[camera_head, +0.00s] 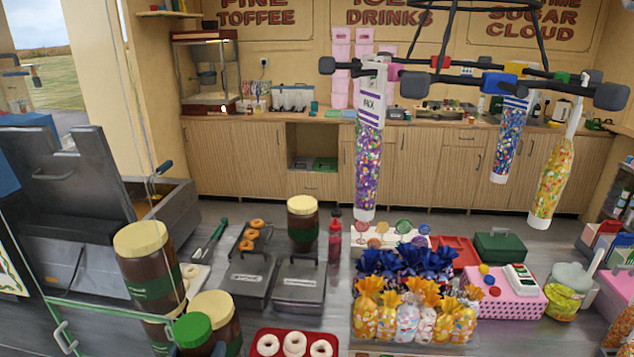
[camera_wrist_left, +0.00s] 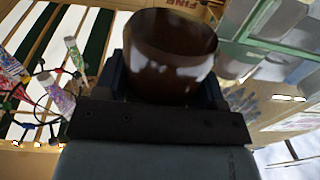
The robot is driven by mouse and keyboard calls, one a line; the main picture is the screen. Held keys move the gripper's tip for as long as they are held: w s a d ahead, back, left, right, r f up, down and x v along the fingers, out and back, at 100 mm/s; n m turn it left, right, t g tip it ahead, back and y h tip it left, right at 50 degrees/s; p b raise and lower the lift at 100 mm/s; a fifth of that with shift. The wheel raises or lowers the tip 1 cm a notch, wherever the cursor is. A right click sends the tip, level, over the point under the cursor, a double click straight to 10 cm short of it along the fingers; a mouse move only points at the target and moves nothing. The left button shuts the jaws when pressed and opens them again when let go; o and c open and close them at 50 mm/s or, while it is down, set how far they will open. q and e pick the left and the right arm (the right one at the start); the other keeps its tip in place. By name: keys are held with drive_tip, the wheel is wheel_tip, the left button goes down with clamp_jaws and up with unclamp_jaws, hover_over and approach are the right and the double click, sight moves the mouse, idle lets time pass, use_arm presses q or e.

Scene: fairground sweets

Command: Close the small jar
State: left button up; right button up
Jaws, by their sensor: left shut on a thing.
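A small jar with a green lid (camera_head: 193,331) is at the bottom edge of the head view, and only its top shows there. The lid sits over the jar's top; I cannot tell whether it is fully fastened. My left gripper (camera_head: 196,352) is at the jar, with dark finger parts on both sides just below the lid. In the left wrist view a glossy dark brown jar body (camera_wrist_left: 170,60) is between the fingers of my left gripper (camera_wrist_left: 165,85). The lid does not show in that view. My right gripper is not in view.
Larger brown jars with cream lids stand close by: a tall one (camera_head: 146,270), one just behind the small jar (camera_head: 213,304), and one farther back (camera_head: 302,222). A red tray (camera_head: 262,337) of ring doughnuts is to the right. Bagged sweets (camera_head: 410,318) fill the counter beyond.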

use_arm(q)
drive_tip(key=shift+w+d+r, duration=0.1)
drive_tip(key=shift+d, duration=0.1)
drive_tip(key=w+d+m+g+h, duration=0.1)
drive_tip(key=w+d+m+h, duration=0.1)
drive_tip(key=d+h, duration=0.2)
drive_tip(key=w+d+m+g+h, duration=0.1)
drive_tip(key=w+d+m+h, duration=0.2)
drive_tip(key=d, duration=0.4)
drive_tip(key=w+d+r+m+g+h, duration=0.1)
drive_tip(key=w+d+m+g+h, duration=0.1)
drive_tip(key=d, duration=0.4)
drive_tip(key=m+h, duration=0.1)
drive_tip(key=h, duration=0.1)
drive_tip(key=shift+w+d+h, duration=0.25)
drive_tip(key=shift+w+h, duration=0.05)
drive_tip(key=shift+r, duration=0.1)
